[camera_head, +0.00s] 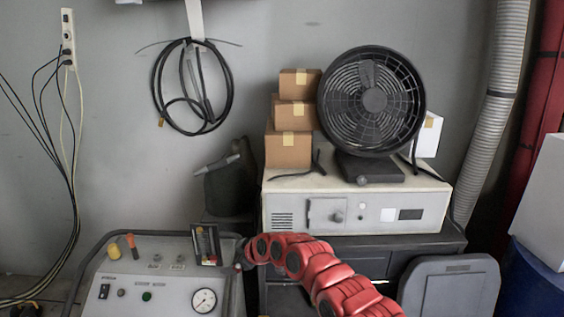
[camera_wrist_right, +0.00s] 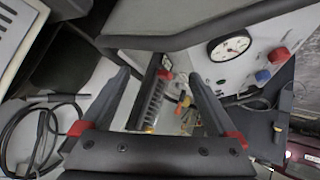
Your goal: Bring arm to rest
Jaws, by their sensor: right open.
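My right arm (camera_head: 320,271), with red links, comes in from the lower right of the head view. Its dark right gripper (camera_head: 240,256) is at the right edge of the grey control console (camera_head: 125,282). In the right wrist view the two fingers of the right gripper (camera_wrist_right: 160,78) are spread apart. A black ribbed thing (camera_wrist_right: 152,98) shows in the gap between them; I cannot tell its distance, and the fingers do not appear closed on it. My left gripper is not in view.
The console carries a round gauge (camera_head: 204,300), a small black-framed item (camera_head: 206,245) and an orange-handled tool (camera_head: 132,246). Behind stand a white cabinet (camera_head: 300,212), a black fan (camera_head: 372,100) and stacked cardboard boxes (camera_head: 288,150). A grey lidded bin (camera_head: 450,287) is at right.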

